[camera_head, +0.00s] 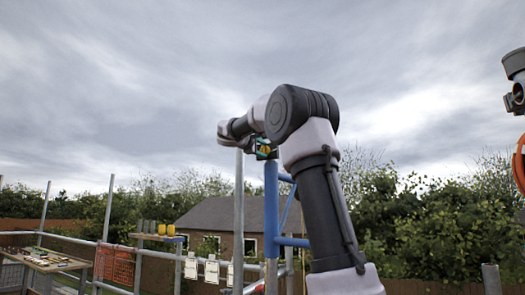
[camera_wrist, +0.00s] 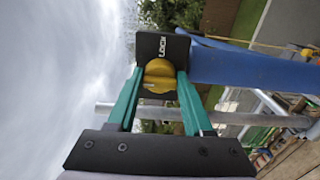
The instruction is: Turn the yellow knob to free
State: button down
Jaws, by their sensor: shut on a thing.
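The yellow knob (camera_wrist: 160,76) sits on a black plate (camera_wrist: 150,47) with white lettering that looks like "LOCK", fixed beside a blue post (camera_wrist: 250,72). My gripper (camera_wrist: 160,80) has its two green fingers on either side of the knob, shut on it. In the head view, the knob (camera_head: 265,150) is a small yellow spot at the top of the blue post (camera_head: 271,210), partly hidden by my arm. The knob's pointer and the setting it marks are too small to read.
Grey scaffold poles (camera_head: 239,215) stand near the blue post. A table with small items (camera_head: 45,260) is at the left, and a shelf with two yellow cylinders (camera_head: 162,229) is behind. White tags (camera_head: 211,271) hang in the middle. An orange and grey device (camera_head: 518,165) is at the right edge.

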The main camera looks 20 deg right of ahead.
jog(key=shift+f, duration=0.1)
jog(key=shift+c, duration=1.6)
grip_release()
jog(key=v, duration=1)
jog(key=shift+s+a, duration=0.25)
jog(key=shift+a, duration=0.1)
